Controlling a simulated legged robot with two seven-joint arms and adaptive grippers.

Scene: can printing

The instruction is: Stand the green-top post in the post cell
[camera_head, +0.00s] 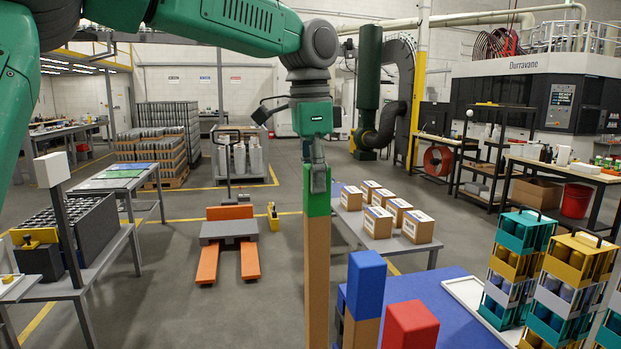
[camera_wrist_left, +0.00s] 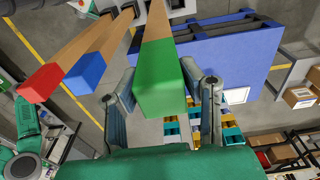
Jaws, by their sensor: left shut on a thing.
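The green-top post (camera_head: 317,255) is a long brown post with a green upper end, upright in the head view with its lower end cut off by the frame. My left gripper (camera_head: 319,180) is shut on its green top. In the left wrist view the green top (camera_wrist_left: 162,80) sits between the two fingers (camera_wrist_left: 165,95). The blue-top post (camera_head: 365,290) and red-top post (camera_head: 409,325) stand to its right in the head view. In the left wrist view their lower ends reach dark cells; whether the green-top post's foot is in a cell cannot be told.
A blue surface (camera_head: 440,290) lies right of the posts, with a white tray (camera_head: 470,297) and stacked can carriers (camera_head: 515,262) on the right. Boxes (camera_head: 378,222) stand on a table behind. An orange pallet truck (camera_head: 229,240) stands on open floor to the left.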

